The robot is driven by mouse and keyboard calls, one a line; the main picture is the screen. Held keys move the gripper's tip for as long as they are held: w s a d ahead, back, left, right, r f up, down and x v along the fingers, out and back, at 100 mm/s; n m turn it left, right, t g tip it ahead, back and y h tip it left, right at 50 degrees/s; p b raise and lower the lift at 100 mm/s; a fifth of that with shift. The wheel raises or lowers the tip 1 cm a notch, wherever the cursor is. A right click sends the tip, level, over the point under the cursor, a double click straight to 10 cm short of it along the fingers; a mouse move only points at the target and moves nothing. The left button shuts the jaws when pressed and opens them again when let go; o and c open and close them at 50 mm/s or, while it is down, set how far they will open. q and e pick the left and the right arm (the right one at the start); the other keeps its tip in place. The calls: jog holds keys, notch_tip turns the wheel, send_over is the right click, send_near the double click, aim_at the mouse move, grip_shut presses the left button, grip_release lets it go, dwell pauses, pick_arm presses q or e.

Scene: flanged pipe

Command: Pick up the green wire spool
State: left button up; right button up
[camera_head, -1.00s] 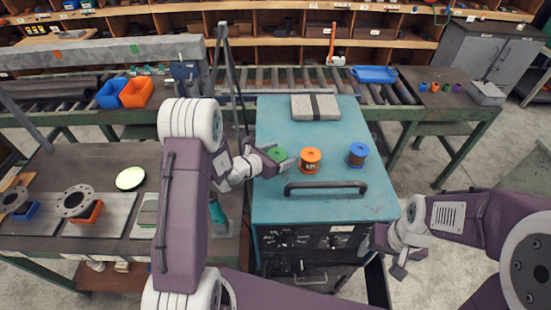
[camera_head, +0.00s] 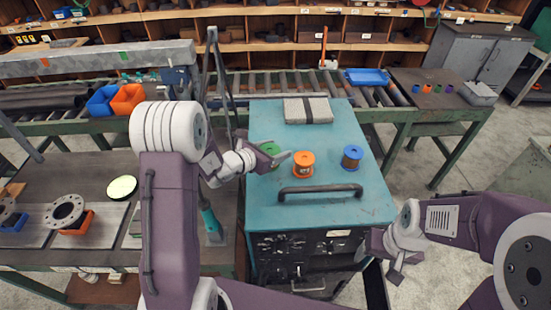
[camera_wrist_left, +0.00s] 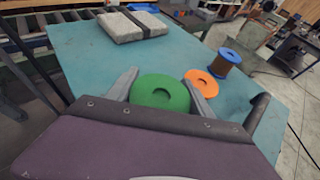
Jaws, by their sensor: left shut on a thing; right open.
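The green wire spool (camera_wrist_left: 160,93) sits between the two fingers of my left gripper (camera_wrist_left: 162,88) in the left wrist view, its round green top showing. In the head view the green spool (camera_head: 269,148) is at the left side of the teal cabinet top, partly hidden by my left gripper (camera_head: 272,158). My left gripper is shut on it. Whether the spool touches the cabinet top cannot be told. My right gripper (camera_head: 398,272) is open and empty, low in front of the cabinet's right side.
An orange spool (camera_head: 303,164) stands close right of the green one, and a blue spool (camera_head: 351,157) stands further right. A black handle (camera_head: 320,191) lies along the front of the teal cabinet top (camera_head: 290,228). A wrapped grey block (camera_head: 307,110) lies at the back.

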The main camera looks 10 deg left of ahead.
pick_arm(q)
jog(key=w+d+r+b, duration=0.2)
jog(key=w+d+r, duration=0.4)
jog(key=d, duration=0.3)
jog(key=shift+w+d+r+b, duration=0.3)
jog(key=shift+r+b, duration=0.05)
jog(key=shift+r, duration=0.25)
